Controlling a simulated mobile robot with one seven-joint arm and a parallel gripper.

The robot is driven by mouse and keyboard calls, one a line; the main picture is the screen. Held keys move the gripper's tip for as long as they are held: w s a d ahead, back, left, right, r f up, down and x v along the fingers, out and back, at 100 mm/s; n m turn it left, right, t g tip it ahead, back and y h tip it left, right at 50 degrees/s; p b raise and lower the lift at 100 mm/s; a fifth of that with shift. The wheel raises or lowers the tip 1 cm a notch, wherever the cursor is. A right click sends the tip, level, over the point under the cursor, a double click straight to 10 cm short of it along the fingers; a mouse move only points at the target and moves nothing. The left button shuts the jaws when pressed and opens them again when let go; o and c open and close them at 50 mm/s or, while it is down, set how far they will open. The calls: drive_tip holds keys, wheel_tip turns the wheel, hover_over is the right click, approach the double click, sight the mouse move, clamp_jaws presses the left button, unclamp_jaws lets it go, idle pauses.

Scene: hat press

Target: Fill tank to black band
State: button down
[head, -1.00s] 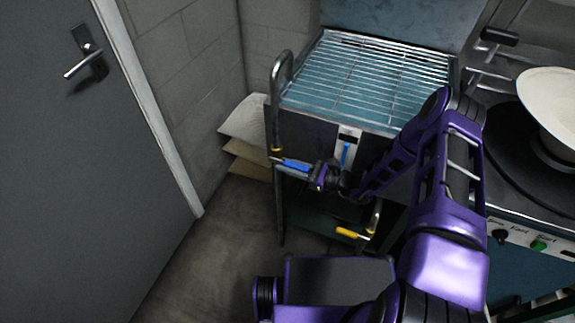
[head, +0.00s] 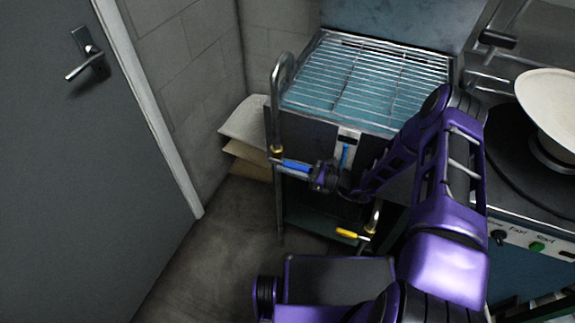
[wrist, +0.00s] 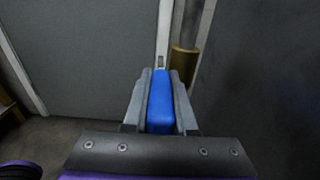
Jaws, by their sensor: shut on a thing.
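The tank (head: 310,130) is a metal box with a wire rack (head: 365,80) over bluish contents. A pale gauge strip with a blue column (head: 345,154) is on its front; I cannot make out the black band clearly. A metal pipe (head: 278,105) with a curved top rises at the tank's left corner. Its valve has a blue lever (head: 296,165), pointing right from the brass fitting (head: 276,151). My gripper (head: 313,170) is shut on this lever. In the wrist view the blue lever (wrist: 160,100) lies between both fingers. A yellow lever (head: 347,233) sits on a lower pipe.
A stove-like counter with a black round plate (head: 510,150), a pale hat form (head: 552,100) and a green button (head: 537,246) stands at right. Cardboard sheets (head: 247,125) lean behind the pipe. A grey door (head: 80,190) is at left. The floor (head: 200,265) between is clear.

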drive_tip(key=shift+r+g+h+p, duration=0.3)
drive_tip(key=shift+r+h+p, duration=0.6)
drive_tip(key=shift+p, duration=0.35)
drive_tip(key=shift+a+r+h+p, duration=0.1)
drive_tip(key=shift+h+p, duration=0.3)
drive_tip(key=shift+p, duration=0.15)
drive_tip(key=shift+g+h+p, duration=0.4)
drive_tip(key=shift+h+p, duration=0.05)
drive_tip(key=shift+h, duration=0.25)
drive_tip(key=c, duration=0.7)
unclamp_jaws()
drive_tip(key=v, duration=1.7)
